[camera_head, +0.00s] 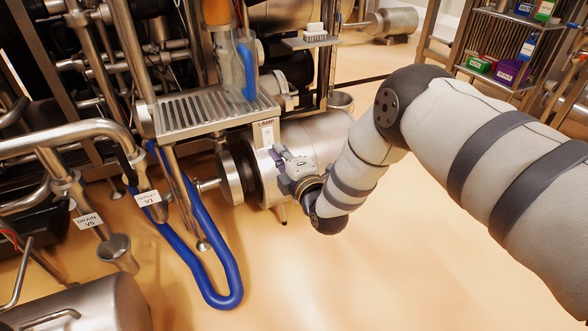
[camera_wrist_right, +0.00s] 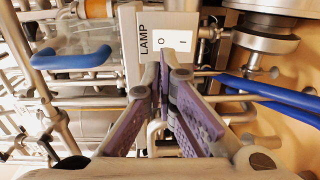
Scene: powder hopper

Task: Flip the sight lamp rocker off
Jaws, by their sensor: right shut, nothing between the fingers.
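The sight lamp switch box (camera_head: 266,135) hangs under the front edge of the slotted metal shelf in the head view. In the right wrist view the box (camera_wrist_right: 130,45) carries the word LAMP and a white rocker (camera_wrist_right: 176,40) marked O and I. Which side of the rocker is pressed in, I cannot tell. My right gripper (camera_head: 277,151) is just below and in front of the box. In the wrist view its shut, empty fingers (camera_wrist_right: 165,58) point at the box and overlap the rocker's lower end. Whether they touch it is unclear. My left gripper is out of view.
A steel cylinder (camera_head: 310,135) lies behind my gripper. A blue hose (camera_head: 222,298) loops down at the left, near labelled valve pipes. The floor (camera_head: 350,275) at front is clear.

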